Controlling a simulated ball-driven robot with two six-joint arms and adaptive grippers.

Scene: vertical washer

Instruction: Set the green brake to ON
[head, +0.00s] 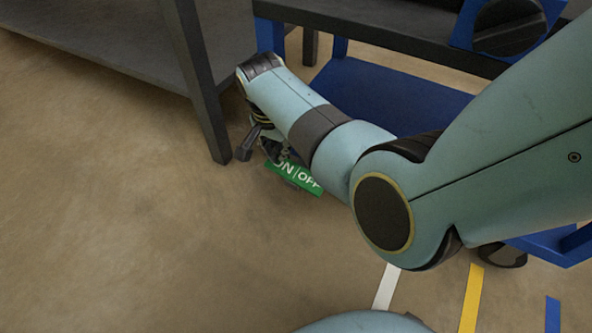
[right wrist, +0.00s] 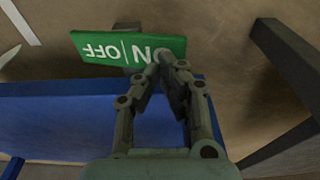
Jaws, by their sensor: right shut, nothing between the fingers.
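The green brake (head: 308,181) is a flat green plate marked ON and OFF, low near the floor by the blue cart. My right gripper (head: 268,147) is at its ON end and partly covers it in the head view. In the right wrist view the green brake (right wrist: 115,47) appears upside down, with OFF on the left and ON on the right. My right gripper (right wrist: 166,62) is shut and empty, its fingertips over the ON lettering. I cannot tell whether they touch the plate. My left gripper is not in view.
The blue cart (head: 390,103) stands behind my right arm. A dark table leg (head: 212,125) is close to the left of the gripper. White (head: 386,287) and yellow (head: 471,300) stripes mark the floor. The floor at the left is clear.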

